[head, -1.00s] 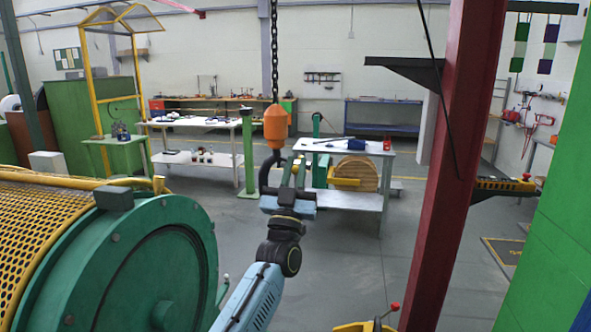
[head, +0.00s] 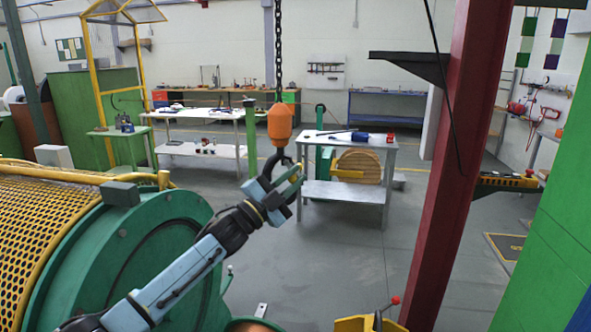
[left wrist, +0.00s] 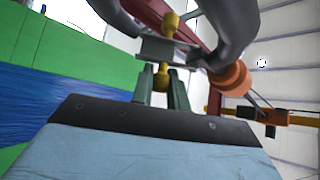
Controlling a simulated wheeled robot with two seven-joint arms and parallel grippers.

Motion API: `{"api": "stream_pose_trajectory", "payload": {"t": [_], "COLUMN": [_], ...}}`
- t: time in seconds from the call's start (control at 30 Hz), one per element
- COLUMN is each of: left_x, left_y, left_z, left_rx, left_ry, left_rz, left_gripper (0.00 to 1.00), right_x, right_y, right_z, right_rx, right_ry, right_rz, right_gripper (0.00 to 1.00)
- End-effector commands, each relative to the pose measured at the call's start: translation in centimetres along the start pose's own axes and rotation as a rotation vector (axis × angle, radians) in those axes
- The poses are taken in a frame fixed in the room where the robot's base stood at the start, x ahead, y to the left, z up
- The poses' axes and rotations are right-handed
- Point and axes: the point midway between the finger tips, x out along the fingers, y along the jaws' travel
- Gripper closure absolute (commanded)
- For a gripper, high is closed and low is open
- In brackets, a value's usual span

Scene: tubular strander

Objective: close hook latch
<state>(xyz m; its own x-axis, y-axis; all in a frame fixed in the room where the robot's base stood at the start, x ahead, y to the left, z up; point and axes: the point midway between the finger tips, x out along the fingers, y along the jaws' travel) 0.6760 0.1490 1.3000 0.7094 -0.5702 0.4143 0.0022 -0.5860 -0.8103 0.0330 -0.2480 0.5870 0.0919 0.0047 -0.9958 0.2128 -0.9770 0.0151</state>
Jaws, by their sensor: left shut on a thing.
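A dark crane hook (head: 266,168) hangs under an orange hook block (head: 280,122) in the middle of the head view. My left gripper (head: 296,176) is at the hook's lower right side, its arm coming up from the lower left. In the left wrist view, my left gripper's two fingers (left wrist: 162,90) are shut on a yellow knob of the hook latch (left wrist: 165,50), a grey plate with yellow ends. The curved hook (left wrist: 236,28) surrounds the latch there, and the orange block (left wrist: 230,79) shows to the right. How far the latch stands open is unclear. My right gripper is out of view.
A chain (head: 278,50) carries the block. A green machine drum (head: 150,250) with yellow mesh (head: 40,215) lies below my left arm. A dark red column (head: 455,170) stands to the right. A table (head: 345,190) is behind the hook, with open floor around it.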

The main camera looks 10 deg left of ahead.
Motion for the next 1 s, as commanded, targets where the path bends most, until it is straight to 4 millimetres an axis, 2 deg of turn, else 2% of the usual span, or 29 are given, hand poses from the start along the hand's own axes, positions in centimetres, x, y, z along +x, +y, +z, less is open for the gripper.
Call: {"api": "stream_pose_trajectory", "payload": {"t": [0.1, 0.4, 1.0], "left_x": [-0.1, -0.5, -0.6], "left_y": [-0.3, -0.2, 0.0], "left_z": [0.2, 0.6, 0.7], "left_rx": [0.06, 0.151, 0.178], "left_ry": [-0.002, -0.002, -0.001], "left_rz": [0.061, 0.152, 0.178], "left_gripper": [1.0, 1.0, 1.0], "right_x": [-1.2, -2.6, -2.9], "right_y": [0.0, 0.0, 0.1], "right_z": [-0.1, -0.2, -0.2], "right_rx": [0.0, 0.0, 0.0], "right_ry": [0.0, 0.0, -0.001], "right_rz": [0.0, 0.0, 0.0], "right_gripper": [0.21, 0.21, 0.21]}}
